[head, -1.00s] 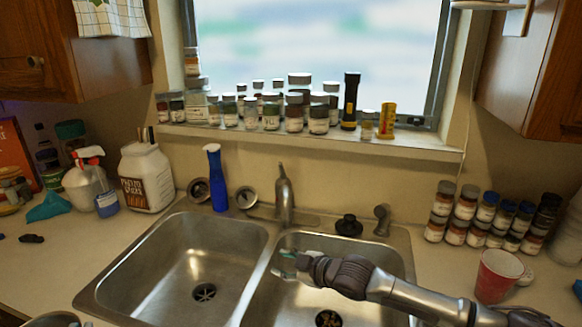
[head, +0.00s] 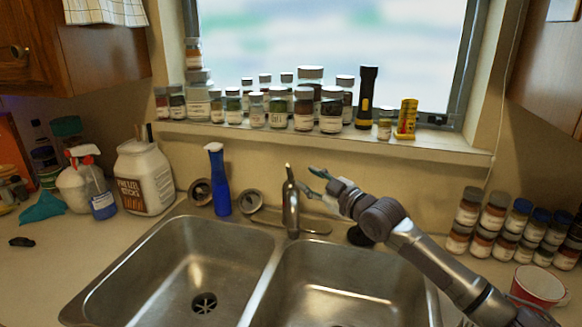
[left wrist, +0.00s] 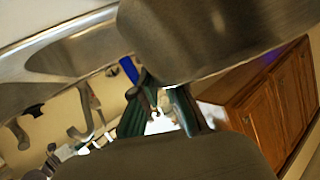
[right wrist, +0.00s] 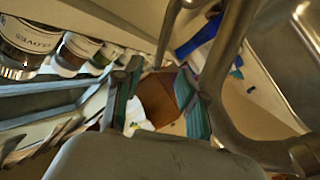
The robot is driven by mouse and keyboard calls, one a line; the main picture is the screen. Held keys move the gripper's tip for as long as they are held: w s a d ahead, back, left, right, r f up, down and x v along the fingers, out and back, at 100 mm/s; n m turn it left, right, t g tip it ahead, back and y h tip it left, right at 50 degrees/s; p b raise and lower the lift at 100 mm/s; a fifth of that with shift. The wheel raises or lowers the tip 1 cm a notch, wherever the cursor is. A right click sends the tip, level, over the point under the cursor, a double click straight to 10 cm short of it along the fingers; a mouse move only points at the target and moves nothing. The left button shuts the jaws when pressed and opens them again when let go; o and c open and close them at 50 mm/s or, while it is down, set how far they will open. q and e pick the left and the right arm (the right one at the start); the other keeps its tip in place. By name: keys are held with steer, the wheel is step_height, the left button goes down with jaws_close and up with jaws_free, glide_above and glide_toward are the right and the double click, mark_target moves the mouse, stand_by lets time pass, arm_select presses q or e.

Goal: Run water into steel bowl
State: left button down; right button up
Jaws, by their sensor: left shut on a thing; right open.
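The grey faucet (head: 291,208) stands behind the double sink, its thin lever pointing up. My right gripper (head: 318,183) is open just right of the lever's top, apparently not touching it. In the right wrist view its two green-padded fingers (right wrist: 158,98) are apart, with metal faucet parts (right wrist: 172,30) beyond them. The steel bowl (left wrist: 205,35) fills the top of the left wrist view, with its wall at my left gripper's fingertips (left wrist: 160,85). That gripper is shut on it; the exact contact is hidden. The bowl and left gripper are out of the head view.
The left basin (head: 170,265) and right basin (head: 350,275) look empty. A blue bottle (head: 219,185) stands left of the faucet. Spice jars (head: 500,225) and a red cup (head: 538,286) are at right. More jars and a flashlight (head: 366,98) line the sill.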

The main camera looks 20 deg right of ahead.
mark_target(291, 170)
steer(key=x, duration=0.8)
steer(key=shift+w+a+f, duration=0.1)
steer(key=shift+w+a, duration=0.05)
steer(key=shift+w, duration=0.2)
jaws_close()
